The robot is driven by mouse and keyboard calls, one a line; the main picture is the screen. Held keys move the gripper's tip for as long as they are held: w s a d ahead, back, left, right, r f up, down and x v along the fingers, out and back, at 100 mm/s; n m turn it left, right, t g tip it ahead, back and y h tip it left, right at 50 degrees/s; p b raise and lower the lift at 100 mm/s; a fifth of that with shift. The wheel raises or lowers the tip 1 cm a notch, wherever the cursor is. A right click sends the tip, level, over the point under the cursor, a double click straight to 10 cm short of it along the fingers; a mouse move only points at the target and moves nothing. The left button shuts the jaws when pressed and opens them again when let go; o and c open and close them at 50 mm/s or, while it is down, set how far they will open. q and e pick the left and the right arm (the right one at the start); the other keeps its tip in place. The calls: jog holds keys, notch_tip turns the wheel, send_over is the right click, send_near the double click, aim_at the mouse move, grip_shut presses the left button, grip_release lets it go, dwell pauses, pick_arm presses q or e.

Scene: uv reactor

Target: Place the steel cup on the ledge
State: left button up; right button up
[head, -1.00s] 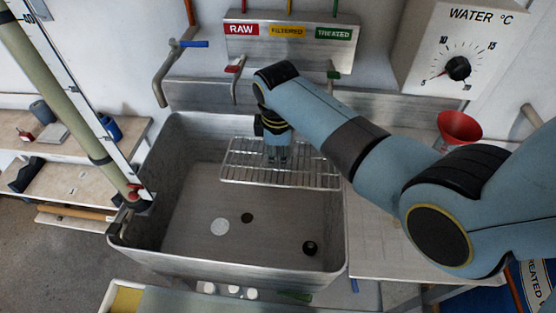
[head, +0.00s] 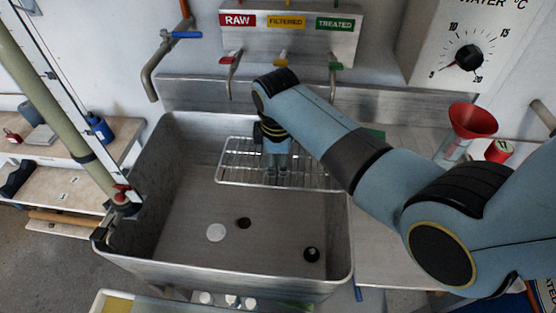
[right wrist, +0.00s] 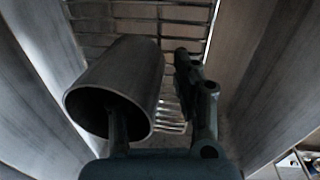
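In the right wrist view the steel cup (right wrist: 128,75) is a plain grey cylinder with its mouth toward the camera. My right gripper (right wrist: 150,90) has one finger inside the cup's mouth and the other outside, beside its right wall. The fingers are apart, and a gap shows between the cup wall and the outer finger. In the head view my right gripper (head: 278,170) points down at the wire rack (head: 232,175) across the sink; I cannot make out the cup there. A steel ledge (head: 190,92) runs along the back of the sink. My left gripper is not in view.
The sink (head: 180,210) is deep, with a white disc (head: 216,232) on its floor. Labelled taps hang from a panel (head: 290,45) behind it. A gauge pole stands at left.

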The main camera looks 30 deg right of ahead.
notch_tip(320, 180, up, 12)
jog(key=s, duration=0.1)
jog(key=shift+s+a+p, duration=0.2)
jog(key=shift+a+p, duration=0.15)
jog(key=shift+a, duration=0.1)
dwell(0.5)
